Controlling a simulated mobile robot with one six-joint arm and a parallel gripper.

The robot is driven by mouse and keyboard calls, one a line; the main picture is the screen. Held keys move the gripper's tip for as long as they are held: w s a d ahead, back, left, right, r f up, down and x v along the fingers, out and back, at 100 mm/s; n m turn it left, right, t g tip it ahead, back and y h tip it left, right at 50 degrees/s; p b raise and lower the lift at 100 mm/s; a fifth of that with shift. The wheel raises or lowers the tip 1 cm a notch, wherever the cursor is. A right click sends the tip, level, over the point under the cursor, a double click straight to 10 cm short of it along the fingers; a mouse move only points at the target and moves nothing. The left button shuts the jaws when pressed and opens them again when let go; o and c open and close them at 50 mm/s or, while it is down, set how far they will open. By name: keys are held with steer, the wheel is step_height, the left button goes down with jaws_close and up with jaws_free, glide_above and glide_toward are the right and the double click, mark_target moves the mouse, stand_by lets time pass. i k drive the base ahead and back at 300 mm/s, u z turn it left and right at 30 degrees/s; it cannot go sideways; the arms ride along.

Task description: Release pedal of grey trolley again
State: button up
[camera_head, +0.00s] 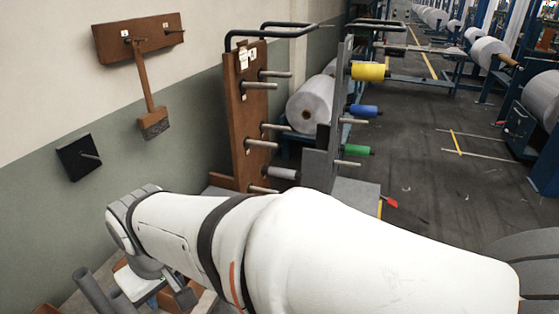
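The grey trolley (318,172) stands in the middle of the head view. It has an upright grey panel with pegs holding yellow (368,71), blue (364,111) and green (356,150) spools, and a black handle on top. A small red pedal (390,202) sticks out low at its right side, near the floor. I cannot tell whether it is pressed or released. My white arm crosses the foreground and hides the trolley's lower front. My gripper (180,295) shows only partly at the lower left, away from the pedal; its fingers are not clear.
A brown trolley (247,115) with bare pegs stands left of the grey one. A large white roll (312,103) is behind them. A brush (153,123) hangs on the left wall. Grey tubes (92,290) are at lower left. The floor to the right is mostly clear.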

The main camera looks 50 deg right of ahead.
mark_target(390, 201)
steer(key=z, duration=2.55)
steer(key=i, duration=3)
steer(key=z, duration=0.25)
